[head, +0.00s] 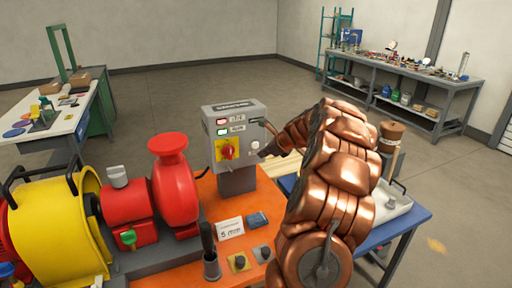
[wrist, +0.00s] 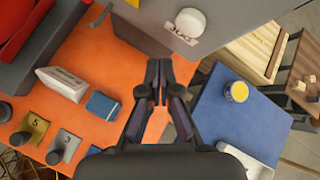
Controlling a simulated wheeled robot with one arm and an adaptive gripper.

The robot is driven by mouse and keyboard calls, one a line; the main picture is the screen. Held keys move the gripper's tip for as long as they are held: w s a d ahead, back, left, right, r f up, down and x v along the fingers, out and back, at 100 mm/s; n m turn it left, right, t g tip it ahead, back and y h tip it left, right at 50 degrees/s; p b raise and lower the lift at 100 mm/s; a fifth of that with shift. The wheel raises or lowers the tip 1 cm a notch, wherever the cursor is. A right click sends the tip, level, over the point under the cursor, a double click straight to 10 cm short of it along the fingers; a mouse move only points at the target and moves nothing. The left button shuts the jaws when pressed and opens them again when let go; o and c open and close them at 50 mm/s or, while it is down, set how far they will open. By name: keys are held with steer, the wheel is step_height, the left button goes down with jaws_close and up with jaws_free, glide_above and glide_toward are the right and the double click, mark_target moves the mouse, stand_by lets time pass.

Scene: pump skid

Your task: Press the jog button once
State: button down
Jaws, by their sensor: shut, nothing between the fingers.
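The grey control box (head: 238,132) stands on a post on the orange skid. It has a red and a green indicator and a red rotary switch on a yellow plate (head: 228,151). The round white jog button (wrist: 190,22) is on the box face above a label reading JOG. My gripper (wrist: 156,84) is shut and empty, its fingertips below the button in the wrist view and apart from it. In the head view my gripper (head: 264,152) is at the right side of the box, partly hidden by my copper-coloured arm.
A red pump (head: 174,187) and yellow motor guard (head: 58,232) fill the left of the orange skid. A white sign (wrist: 62,84), a blue box (wrist: 102,105) and small tagged blocks lie below the box. A blue table (wrist: 235,125) is at right.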

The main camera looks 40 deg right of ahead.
steer(key=shift+s+a, duration=0.2)
steer(key=shift+s, duration=0.35)
steer(key=shift+s+a, duration=0.2)
steer(key=shift+s, duration=0.3)
steer(key=a+r+n+g+y, duration=0.25)
steer(key=a+n, duration=0.55)
steer(key=a, duration=1)
steer(key=s+a+n+g+y, duration=0.1)
steer(key=s+a+n, duration=0.15)
steer(key=a, duration=0.35)
steer(key=s+a+r+n+g, duration=0.1)
steer(key=s+a+n, duration=0.15)
steer(key=a, duration=0.25)
steer(key=s+a+n+g+y, duration=0.1)
steer(key=s+a+n, duration=0.15)
steer(key=a, duration=0.35)
steer(key=s+a+f+n+g+h, duration=0.1)
steer(key=s+a+n+g, duration=0.2)
steer(key=s+a+n, duration=0.7)
steer(key=s+f+n+g+h, duration=0.1)
steer(key=s+n, duration=0.2)
steer(key=s, duration=0.6)
steer(key=s+d+f+n+g+h, duration=0.1)
steer(key=s+n, duration=0.3)
steer(key=s, duration=0.6)
steer(key=shift+d+f+g+h, duration=0.25)
steer(key=shift+d+g+h, duration=0.1)
steer(key=shift+h, duration=0.3)
